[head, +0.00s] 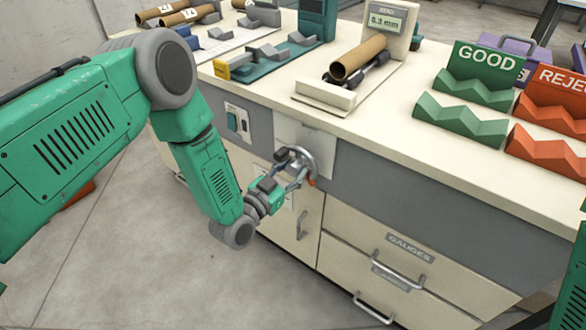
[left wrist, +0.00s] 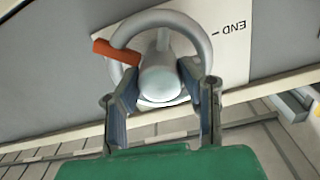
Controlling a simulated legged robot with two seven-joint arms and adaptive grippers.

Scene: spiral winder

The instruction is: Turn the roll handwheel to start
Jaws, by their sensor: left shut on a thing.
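The roll handwheel (head: 304,157) is a small grey metal wheel on a light plate (head: 320,143) on the front of the bench. In the left wrist view it shows as a grey ring with a round hub (left wrist: 161,78) and an orange-red grip (left wrist: 116,51) at its upper left. My left gripper (head: 287,175) is at the wheel. In the left wrist view its two fingers (left wrist: 160,90) are on either side of the hub and shut on the wheel. My right gripper is out of view.
A switch box (head: 237,120) is left of the wheel. Drawers (head: 400,262) and a cupboard handle (head: 301,225) are below. On the bench top stand a gauge with a cardboard tube (head: 358,57), a green GOOD rack (head: 461,120) and an orange REJECT rack (head: 548,152).

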